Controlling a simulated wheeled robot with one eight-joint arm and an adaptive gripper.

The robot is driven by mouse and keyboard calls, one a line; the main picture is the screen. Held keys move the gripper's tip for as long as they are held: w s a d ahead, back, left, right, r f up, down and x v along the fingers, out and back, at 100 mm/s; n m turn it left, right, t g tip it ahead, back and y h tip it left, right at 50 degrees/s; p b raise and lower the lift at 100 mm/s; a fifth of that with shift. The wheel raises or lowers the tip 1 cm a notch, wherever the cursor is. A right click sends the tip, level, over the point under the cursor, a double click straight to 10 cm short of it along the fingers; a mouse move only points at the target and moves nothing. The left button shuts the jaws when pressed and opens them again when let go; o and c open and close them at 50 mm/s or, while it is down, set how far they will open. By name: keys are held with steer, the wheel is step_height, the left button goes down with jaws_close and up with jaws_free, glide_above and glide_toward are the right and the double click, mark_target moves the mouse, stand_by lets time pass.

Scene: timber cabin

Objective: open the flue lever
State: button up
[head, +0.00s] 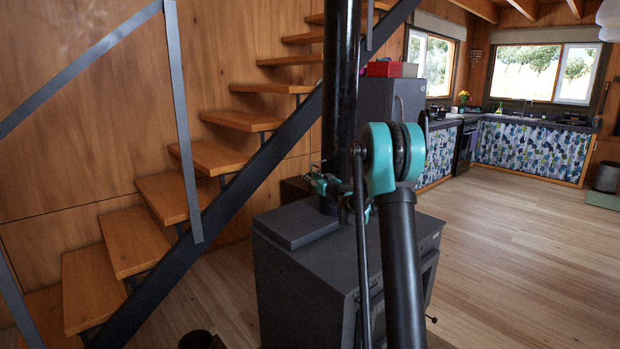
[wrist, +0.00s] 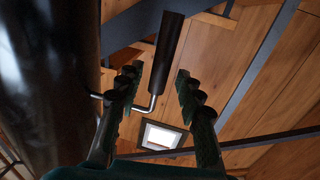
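The black flue pipe (head: 341,90) rises from the stove (head: 290,260); it fills the left of the wrist view (wrist: 45,80). The flue lever (wrist: 165,55) has a bent metal rod coming from the pipe side and a dark cylindrical grip. My gripper (head: 318,184) is beside the lower pipe, just above the stove top. In the wrist view its two fingers (wrist: 157,76) are apart, with the lever between them in the picture. A gap shows on each side of the lever; I cannot tell its depth relative to the fingertips. In the head view my arm and gripper largely hide the lever.
A wooden staircase (head: 210,156) with dark metal rails stands behind and left of the stove. A grey fridge (head: 375,98) and kitchen counters (head: 530,148) are farther back. The wooden floor (head: 510,260) on the right is clear.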

steer(key=v, duration=1)
steer(key=shift+s, duration=0.4)
steer(key=s+a+f+g, duration=0.3)
steer(key=s+a+f, duration=0.1)
steer(key=s, duration=0.7)
steer(key=s+a+f+g, duration=0.3)
steer(key=s+g, duration=0.1)
steer(key=s, duration=0.6)
steer(key=s+d+f+m+g+h, duration=0.1)
steer(key=s+d+f+h, duration=0.1)
steer(key=s+f, duration=0.3)
steer(key=s+d+f+m+g+h, duration=0.2)
steer(key=s+d+f+h, duration=0.1)
steer(key=s, duration=1)
steer(key=s+d+f+m+g+h, duration=0.2)
steer(key=s+d+f, duration=0.2)
steer(key=s, duration=0.6)
step_height(320, 180, down, 3)
steer(key=shift+d+r+h, duration=0.1)
steer(key=shift+d+h, duration=0.2)
steer(key=shift+d, duration=0.05)
